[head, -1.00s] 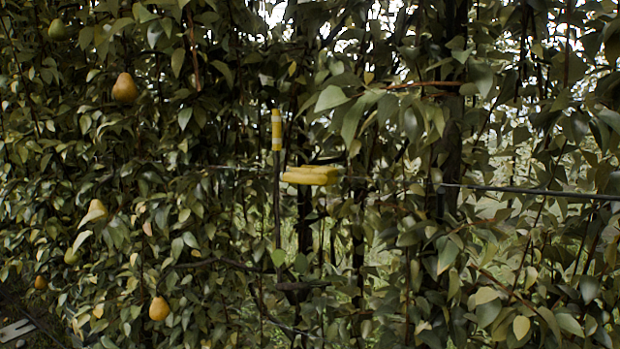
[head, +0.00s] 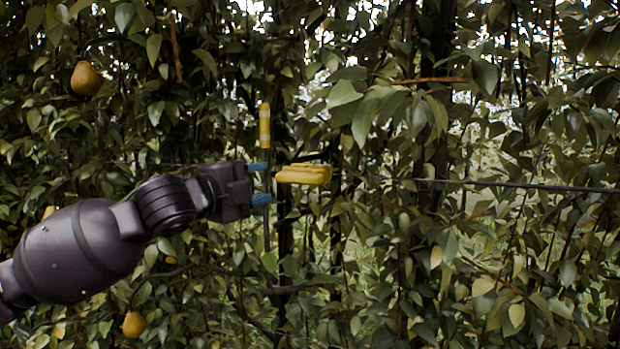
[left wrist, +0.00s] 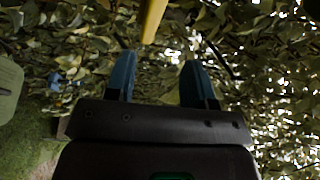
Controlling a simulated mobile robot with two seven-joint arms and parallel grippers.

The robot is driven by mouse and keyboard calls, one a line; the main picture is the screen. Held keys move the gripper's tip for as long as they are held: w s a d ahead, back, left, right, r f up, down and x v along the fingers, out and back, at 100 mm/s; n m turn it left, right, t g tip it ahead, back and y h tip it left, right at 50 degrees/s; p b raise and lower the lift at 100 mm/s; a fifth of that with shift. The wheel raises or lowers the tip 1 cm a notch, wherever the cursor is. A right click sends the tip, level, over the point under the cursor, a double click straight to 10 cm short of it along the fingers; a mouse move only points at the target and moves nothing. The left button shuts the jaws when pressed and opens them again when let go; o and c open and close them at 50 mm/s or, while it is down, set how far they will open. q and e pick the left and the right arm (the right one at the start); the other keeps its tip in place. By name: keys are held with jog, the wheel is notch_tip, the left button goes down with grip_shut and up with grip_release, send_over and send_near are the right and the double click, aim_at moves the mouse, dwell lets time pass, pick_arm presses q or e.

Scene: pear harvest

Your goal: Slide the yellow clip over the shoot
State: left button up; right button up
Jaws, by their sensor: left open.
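The yellow clip (head: 304,174) sits near the middle of the head view, at the level of a horizontal wire. The shoot (head: 265,125) is a thin upright stem with a yellow banded top, just left of the clip. My left gripper (head: 264,183) comes in from the left, its blue fingers open and empty. Its fingertips are just left of the clip and overlap the shoot in the picture; I cannot tell the depth between them. In the left wrist view a yellow piece (left wrist: 153,18), apparently the clip, shows ahead between the open fingers (left wrist: 158,70). My right gripper is not in view.
A dark wire (head: 500,186) runs to the right through the foliage. Dense leaves and branches surround the clip and shoot. Pears hang at the upper left (head: 86,78) and lower left (head: 134,324).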

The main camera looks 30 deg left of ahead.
aim_at(293, 179)
pick_arm(q)
jog(key=shift+m, duration=0.5)
jog(key=w, duration=0.3)
jog(key=w+d+p, duration=0.1)
jog(key=w, duration=0.5)
jog(key=shift+w+d+f+p, duration=0.2)
jog(key=shift+w+f+p, duration=0.05)
jog(key=shift+f+p, duration=0.15)
jog(key=shift+w+d, duration=0.15)
jog(key=shift+w, duration=0.55)
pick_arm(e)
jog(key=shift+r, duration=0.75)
